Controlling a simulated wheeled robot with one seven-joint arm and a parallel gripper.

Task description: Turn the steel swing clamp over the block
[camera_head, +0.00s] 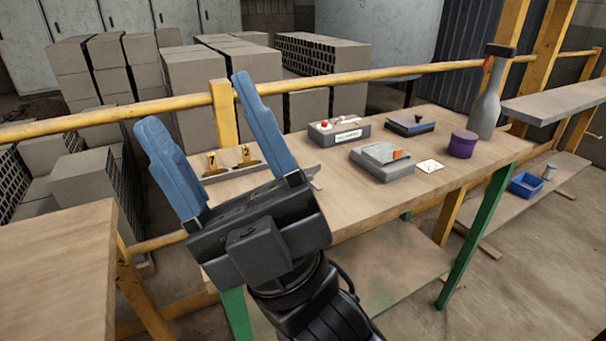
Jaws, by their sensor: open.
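My gripper (197,106) is raised in front of the wooden workbench (465,150), its two blue fingers wide apart with nothing between them. A grey block (380,170) with a flat top piece and an orange mark lies on the bench, right of my gripper. Behind it is a low dark block (408,127) with a blue side and a small upright piece on top. I cannot tell for certain which part is the steel swing clamp. My gripper touches none of these. Its left finger and body hide part of the bench's left end.
Two brass pieces with yellow number tags (246,156) stand at the bench's left. A yellow rail (400,73) runs behind.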

